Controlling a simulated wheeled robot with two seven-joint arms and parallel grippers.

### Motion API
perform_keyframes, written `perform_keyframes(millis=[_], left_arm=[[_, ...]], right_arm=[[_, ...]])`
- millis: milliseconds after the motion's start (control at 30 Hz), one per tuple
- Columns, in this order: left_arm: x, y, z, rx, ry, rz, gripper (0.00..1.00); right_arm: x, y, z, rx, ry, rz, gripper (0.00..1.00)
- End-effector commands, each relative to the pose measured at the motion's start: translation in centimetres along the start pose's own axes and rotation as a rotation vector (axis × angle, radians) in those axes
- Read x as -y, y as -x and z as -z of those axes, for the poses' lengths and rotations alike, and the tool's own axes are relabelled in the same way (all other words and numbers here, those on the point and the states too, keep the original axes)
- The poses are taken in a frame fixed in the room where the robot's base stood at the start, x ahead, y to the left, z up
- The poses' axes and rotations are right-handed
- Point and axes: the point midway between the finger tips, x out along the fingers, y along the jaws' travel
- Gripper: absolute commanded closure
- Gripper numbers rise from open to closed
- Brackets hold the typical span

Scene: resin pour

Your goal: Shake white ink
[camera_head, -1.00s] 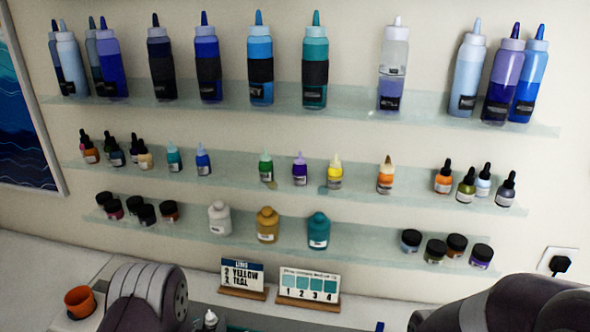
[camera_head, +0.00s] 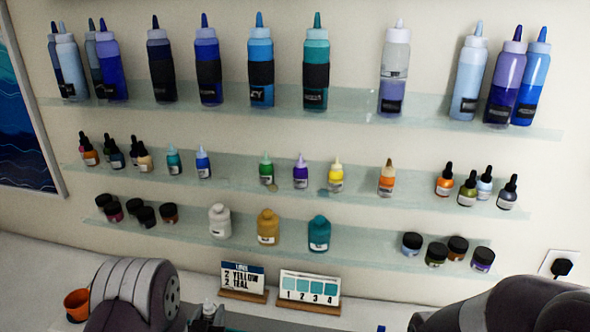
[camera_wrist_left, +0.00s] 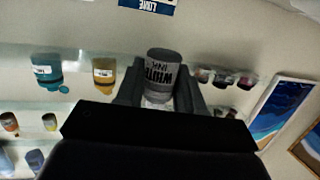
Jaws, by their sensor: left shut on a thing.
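The white ink bottle (camera_wrist_left: 163,72) shows in the left wrist view, with a grey label reading "WHITE INK" that appears upside down. My left gripper (camera_wrist_left: 160,97) is shut on it, with one dark finger on each side. In the head view the gripper (camera_head: 207,323) is at the bottom edge, just right of my rounded arm link. Only a small pale tip of the bottle (camera_head: 209,306) shows above it there. The lower part of the bottle is hidden. My right gripper is out of view; only part of my right arm shows at the lower right.
Glass shelves (camera_head: 300,178) on the wall hold squeeze bottles, droppers and jars. An orange cup (camera_head: 77,304) is at the left.

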Motion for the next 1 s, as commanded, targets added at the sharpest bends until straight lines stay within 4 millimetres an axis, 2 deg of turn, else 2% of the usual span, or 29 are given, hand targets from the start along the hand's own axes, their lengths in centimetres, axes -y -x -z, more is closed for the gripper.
perform_keyframes(millis=[33, 67, 100, 133, 200, 233, 267, 333, 367, 400, 433, 467, 500, 533, 567, 600, 667, 700, 733, 767, 800, 833, 867, 900, 1000], left_arm=[[0.0, -0.3, -4.8, 0.036, 0.000, 0.000, 0.99], [0.0, -0.6, -5.6, 0.028, 0.000, 0.000, 0.99], [0.0, -0.8, -5.5, 0.017, 0.000, 0.000, 0.99], [0.0, -0.6, -3.7, 0.006, 0.000, 0.000, 0.99], [0.0, 0.3, 1.3, -0.004, 0.000, 0.000, 0.99], [0.0, 0.6, 2.0, 0.004, 0.000, 0.000, 0.99], [0.0, 0.6, 1.8, 0.012, 0.000, 0.000, 0.99], [0.0, -0.1, -3.6, 0.038, 0.000, 0.000, 0.99], [0.0, -0.4, -5.2, 0.034, 0.000, 0.000, 1.00], [0.0, -0.7, -5.8, 0.024, 0.000, 0.000, 1.00], [0.0, -0.8, -5.1, 0.013, 0.000, 0.000, 1.00], [0.0, -0.5, -2.9, 0.002, 0.000, 0.000, 1.00], [0.0, 0.1, 0.3, -0.004, 0.000, 0.000, 1.00], [0.0, 0.4, 1.7, -0.002, 0.000, 0.000, 1.00], [0.0, 0.6, 2.0, 0.006, 0.000, 0.000, 1.00], [0.0, 0.5, 0.7, 0.021, 0.000, 0.000, 1.00], [0.0, -0.2, -4.3, 0.037, 0.000, 0.000, 1.00], [0.0, -0.6, -5.6, 0.028, 0.000, 0.000, 1.00], [0.0, -0.7, -5.7, 0.020, 0.000, 0.000, 1.00], [0.0, -0.7, -4.5, 0.009, 0.000, 0.000, 1.00], [0.0, -0.2, -1.1, -0.003, 0.000, 0.000, 1.00], [0.0, 0.3, 0.8, -0.004, 0.000, 0.000, 1.00], [0.0, 0.5, 1.9, 0.001, 0.000, 0.000, 1.00], [0.0, 0.6, 1.8, 0.012, 0.000, 0.000, 1.00], [0.0, -0.4, -5.2, 0.034, 0.000, 0.000, 1.00]], right_arm=[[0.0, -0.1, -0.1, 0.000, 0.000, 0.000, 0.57], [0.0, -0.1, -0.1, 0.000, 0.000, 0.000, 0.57], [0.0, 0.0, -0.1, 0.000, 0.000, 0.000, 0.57], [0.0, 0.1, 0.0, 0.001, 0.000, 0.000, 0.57], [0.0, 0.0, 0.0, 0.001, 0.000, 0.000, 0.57], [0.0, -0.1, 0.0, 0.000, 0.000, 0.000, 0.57], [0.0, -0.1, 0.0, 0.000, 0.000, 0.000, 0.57], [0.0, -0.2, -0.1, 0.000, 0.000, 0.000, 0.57], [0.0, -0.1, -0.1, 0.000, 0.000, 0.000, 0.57], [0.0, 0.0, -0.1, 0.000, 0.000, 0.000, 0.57], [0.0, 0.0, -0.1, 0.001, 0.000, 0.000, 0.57], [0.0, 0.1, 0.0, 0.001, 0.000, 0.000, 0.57], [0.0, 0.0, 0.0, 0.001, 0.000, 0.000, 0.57], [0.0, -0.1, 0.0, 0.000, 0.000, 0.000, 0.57], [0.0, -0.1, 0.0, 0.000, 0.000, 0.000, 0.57], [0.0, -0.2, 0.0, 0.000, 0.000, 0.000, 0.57], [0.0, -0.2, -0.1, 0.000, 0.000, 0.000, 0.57], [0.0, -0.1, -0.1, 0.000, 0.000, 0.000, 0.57], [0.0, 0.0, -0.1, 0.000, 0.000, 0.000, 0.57], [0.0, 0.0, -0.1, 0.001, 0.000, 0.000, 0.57], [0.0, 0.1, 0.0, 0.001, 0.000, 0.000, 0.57], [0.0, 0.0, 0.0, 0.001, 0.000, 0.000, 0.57], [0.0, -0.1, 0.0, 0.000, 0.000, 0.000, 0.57], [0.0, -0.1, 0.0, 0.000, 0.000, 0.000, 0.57], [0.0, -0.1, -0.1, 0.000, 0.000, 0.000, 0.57]])
